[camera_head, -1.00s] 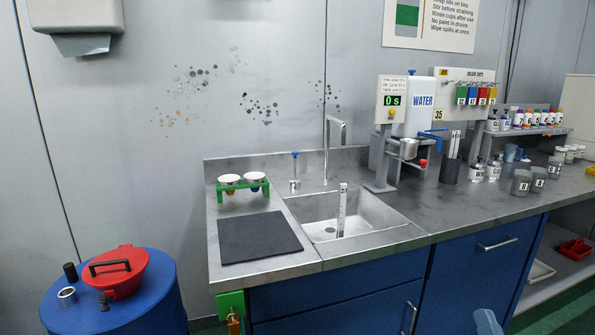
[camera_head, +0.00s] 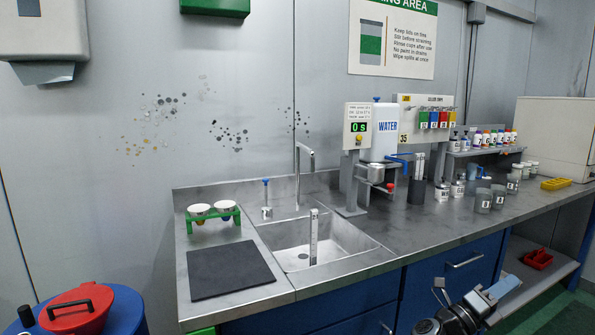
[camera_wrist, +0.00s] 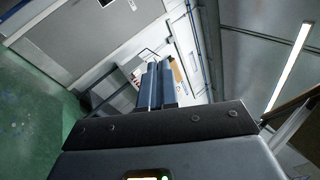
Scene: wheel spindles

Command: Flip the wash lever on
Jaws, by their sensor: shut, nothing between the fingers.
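No label reading "wash" is legible, so I cannot tell for sure which part is the wash lever. A small post with a blue top (camera_head: 266,184) stands upright on the counter behind the sink (camera_head: 330,246), left of the tall metal tap (camera_head: 299,175). A blue lever (camera_head: 398,161) sticks out beside the white WATER tank (camera_head: 383,142). My gripper (camera_wrist: 160,68) is shut and empty in the wrist view, with its dark fingers together. It is away from the sink and touches nothing visible. Part of my arm shows at the bottom right of the head view.
A dark mat (camera_head: 230,270) and a green cup rack (camera_head: 213,218) lie left of the sink. A clear marked tube (camera_head: 313,238) stands in the sink. Grey cups (camera_head: 483,200) and bottles stand at the right. A red lid (camera_head: 75,309) tops a blue drum at lower left.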

